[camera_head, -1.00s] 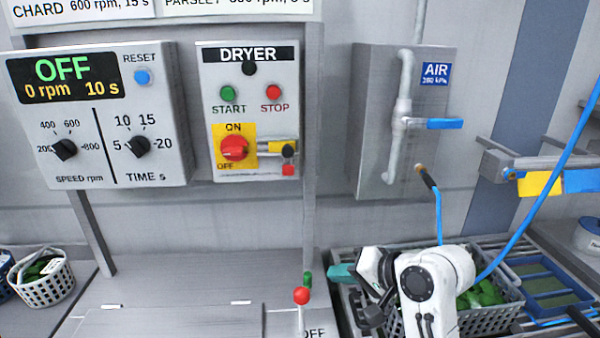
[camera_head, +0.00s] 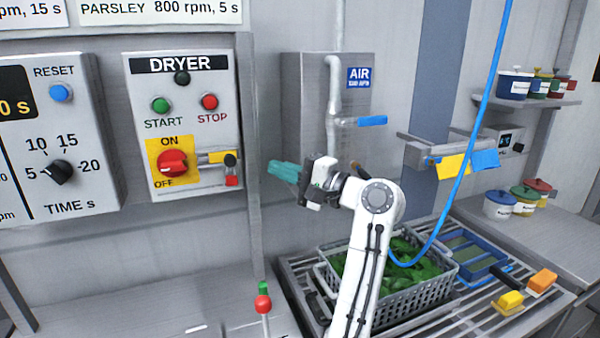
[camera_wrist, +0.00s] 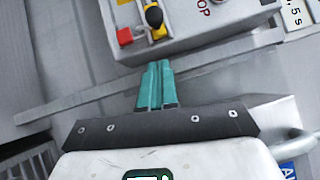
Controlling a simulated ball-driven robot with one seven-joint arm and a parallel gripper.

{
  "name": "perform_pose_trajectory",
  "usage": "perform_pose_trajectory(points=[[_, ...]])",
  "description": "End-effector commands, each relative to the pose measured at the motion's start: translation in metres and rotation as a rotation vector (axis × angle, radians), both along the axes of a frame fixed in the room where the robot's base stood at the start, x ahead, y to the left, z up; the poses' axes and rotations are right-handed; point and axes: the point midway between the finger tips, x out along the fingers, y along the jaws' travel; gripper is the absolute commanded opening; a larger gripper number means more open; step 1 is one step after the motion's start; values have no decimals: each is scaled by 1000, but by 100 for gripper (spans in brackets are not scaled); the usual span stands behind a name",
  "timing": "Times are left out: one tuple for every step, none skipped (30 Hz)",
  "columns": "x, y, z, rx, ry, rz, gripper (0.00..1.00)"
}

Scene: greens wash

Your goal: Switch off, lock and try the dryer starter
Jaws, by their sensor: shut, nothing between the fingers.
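The dryer starter box (camera_head: 190,90) is on the wall, left of centre in the head view. It has a green START button (camera_head: 161,105), a red STOP button (camera_head: 209,102) and a red rotary handle (camera_head: 172,163) on a yellow ON/OFF plate. I cannot tell exactly where the handle points. Right of it sits a yellow and black fitting (camera_head: 222,158) with a red block (camera_head: 231,181) below; both also show at the top of the wrist view. My gripper (camera_head: 284,171) has its teal fingers together and empty, right of the box and apart from it. In the wrist view the fingertips (camera_wrist: 156,66) lie just below the box's lower edge.
The dial panel (camera_head: 60,150) is left of the starter. The air panel (camera_head: 300,90) with a blue lever (camera_head: 371,121) stands behind my gripper. A basket of greens (camera_head: 405,300) and a hanging blue hose (camera_head: 470,150) are at right.

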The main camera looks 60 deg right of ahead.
Motion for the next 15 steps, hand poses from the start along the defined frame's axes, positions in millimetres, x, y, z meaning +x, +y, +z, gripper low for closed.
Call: perform_pose_trajectory(points=[[11, 2, 3, 2, 0, 3, 0], [17, 2, 4, 2, 1, 4, 0], [24, 3, 5, 2, 0, 3, 0], [29, 4, 5, 1, 1, 3, 0], [31, 10, 6, -1, 2, 4, 0], [35, 15, 7, -1, 1, 5, 0], [37, 18, 7, -1, 0, 4, 0], [39, 21, 7, -2, 1, 4, 0], [42, 24, 8, -2, 2, 3, 0], [44, 26, 8, -1, 2, 3, 0], [45, 28, 8, 0, 1, 3, 0], [47, 30, 8, -1, 1, 1, 0], [48, 31, 8, -1, 2, 1, 0], [48, 31, 8, -1, 2, 0, 0], [49, 32, 8, -1, 2, 0, 0]])
